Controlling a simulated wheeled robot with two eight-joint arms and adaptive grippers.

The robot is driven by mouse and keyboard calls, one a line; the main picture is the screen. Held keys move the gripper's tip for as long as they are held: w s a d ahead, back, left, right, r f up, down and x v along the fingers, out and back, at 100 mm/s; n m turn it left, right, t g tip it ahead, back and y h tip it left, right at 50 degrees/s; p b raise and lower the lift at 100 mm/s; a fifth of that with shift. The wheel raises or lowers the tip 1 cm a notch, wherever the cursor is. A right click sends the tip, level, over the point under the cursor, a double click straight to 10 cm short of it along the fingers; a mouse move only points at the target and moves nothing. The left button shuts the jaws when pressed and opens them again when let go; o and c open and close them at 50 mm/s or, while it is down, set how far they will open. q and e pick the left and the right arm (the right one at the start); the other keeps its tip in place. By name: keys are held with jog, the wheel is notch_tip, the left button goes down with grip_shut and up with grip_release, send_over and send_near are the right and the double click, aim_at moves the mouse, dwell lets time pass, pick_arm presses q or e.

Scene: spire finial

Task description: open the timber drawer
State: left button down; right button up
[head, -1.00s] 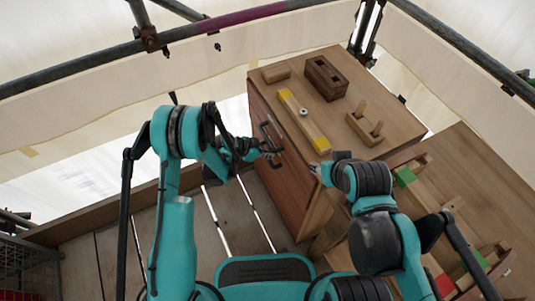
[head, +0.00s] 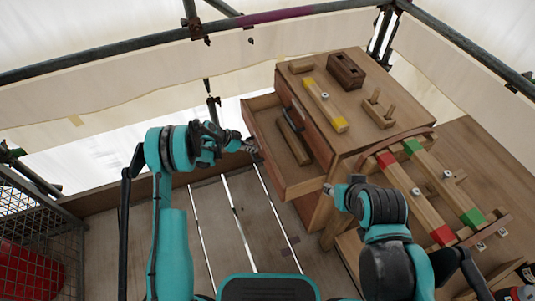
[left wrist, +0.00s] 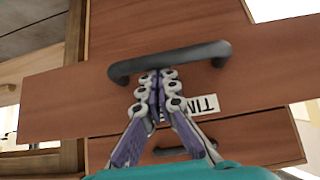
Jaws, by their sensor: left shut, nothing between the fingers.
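The timber drawer (head: 272,158) is pulled out of the left face of the wooden cabinet (head: 345,145); a wooden strip (head: 293,145) lies inside. My left gripper (head: 250,146) is at the drawer front. Its shut, empty fingers (left wrist: 155,78) meet at the handle's edge; I cannot tell whether they hook behind it. My right gripper (head: 328,189) is by the cabinet's near corner, too small to read.
On the cabinet top lie a yellow-ended beam (head: 324,105), a dark slotted block (head: 346,71) and a pegged wooden piece (head: 379,109). Red- and green-ended beams (head: 415,198) lie on the right. A wire cage (head: 35,235) stands left. The plank floor before the drawer is clear.

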pick_arm(q)
jog(key=s+a, duration=0.3)
jog(key=a, duration=0.5)
jog(key=s+a, duration=0.3)
jog(key=a, duration=0.5)
jog(key=shift+s+a, duration=0.2)
jog(key=shift+s, duration=0.05)
jog(key=shift+f, duration=0.1)
